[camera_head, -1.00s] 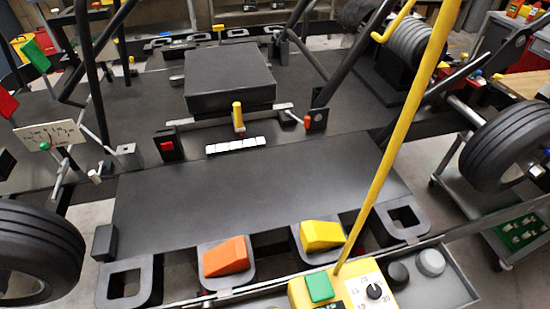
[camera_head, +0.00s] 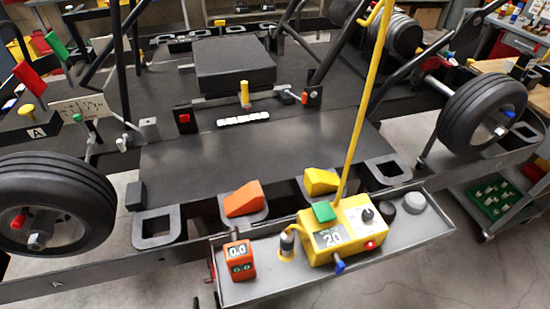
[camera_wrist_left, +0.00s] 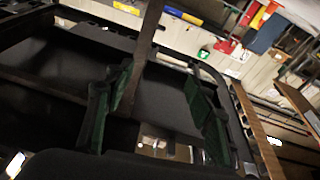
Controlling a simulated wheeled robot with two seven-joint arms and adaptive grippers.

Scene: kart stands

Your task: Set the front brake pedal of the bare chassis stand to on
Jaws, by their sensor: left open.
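The chassis stand (camera_head: 270,150) fills the head view, with a dark flat floor panel and a black block seat. An orange wedge pedal (camera_head: 243,199) and a yellow wedge pedal (camera_head: 321,182) sit side by side at its near edge, each at a grey bracket. Both slope upward; I cannot tell which is the front brake or how it is set. My left gripper (camera_wrist_left: 158,80) shows in the left wrist view with two green fingers wide apart and nothing clearly held. Dark frame parts lie beyond them. I make out neither gripper in the head view.
A grey tray (camera_head: 440,228) at the near edge holds a yellow control box (camera_head: 345,228) and an orange counter (camera_head: 240,262). A yellow pole (camera_head: 366,95) rises above the box. Tyres (camera_head: 50,200) (camera_head: 482,112) flank the chassis. Bare floor shows at bottom right.

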